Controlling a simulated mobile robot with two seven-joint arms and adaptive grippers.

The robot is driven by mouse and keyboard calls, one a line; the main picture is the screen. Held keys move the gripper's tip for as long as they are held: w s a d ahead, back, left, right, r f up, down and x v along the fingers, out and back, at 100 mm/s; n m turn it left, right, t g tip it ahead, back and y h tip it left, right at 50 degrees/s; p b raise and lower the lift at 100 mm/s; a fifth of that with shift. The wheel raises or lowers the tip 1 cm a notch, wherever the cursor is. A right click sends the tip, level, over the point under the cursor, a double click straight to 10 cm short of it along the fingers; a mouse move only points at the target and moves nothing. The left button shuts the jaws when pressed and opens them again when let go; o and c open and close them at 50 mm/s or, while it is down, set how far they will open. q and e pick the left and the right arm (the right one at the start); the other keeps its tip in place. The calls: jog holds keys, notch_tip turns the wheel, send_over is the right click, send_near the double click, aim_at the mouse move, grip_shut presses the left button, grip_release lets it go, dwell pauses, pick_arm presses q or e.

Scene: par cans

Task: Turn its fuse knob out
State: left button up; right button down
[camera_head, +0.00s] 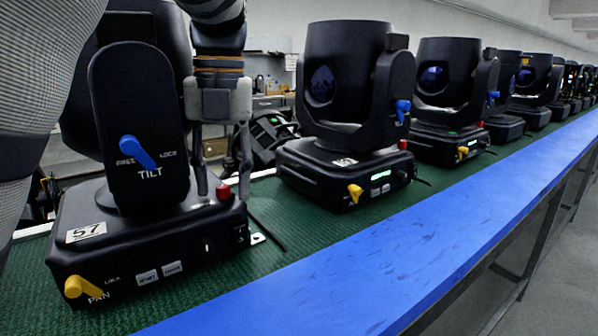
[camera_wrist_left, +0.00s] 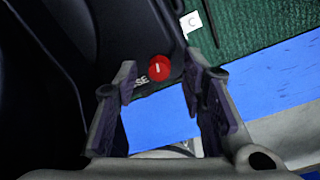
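The near black moving-head light (camera_head: 150,240), labelled 57, stands on green matting at the left of the head view. Its red fuse knob (camera_head: 223,191) sits on the base's right rear corner. The left wrist view shows the knob (camera_wrist_left: 159,68) as a round red cap with a white slot mark, beside lettering of which "SE" is readable. My left gripper (camera_head: 222,180) points down at the knob. Its two fingers are apart, one on each side of the knob; in the left wrist view the gripper (camera_wrist_left: 163,78) is empty. I cannot tell whether a finger touches. My right gripper is out of view.
A yellow pan lever (camera_head: 82,288) and a blue tilt lever (camera_head: 137,152) stick out of the near light. A second light (camera_head: 345,165) stands to its right, with several more beyond. A blue ledge (camera_head: 400,270) runs along the front. A white tag (camera_wrist_left: 190,22) lies near the knob.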

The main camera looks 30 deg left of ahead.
aim_at(228, 187)
pick_arm(q)
grip_shut()
jog(key=m, duration=0.4)
jog(key=shift+m, duration=0.3)
grip_release()
notch_tip(228, 187, up, 12)
jog(key=shift+d, duration=0.3)
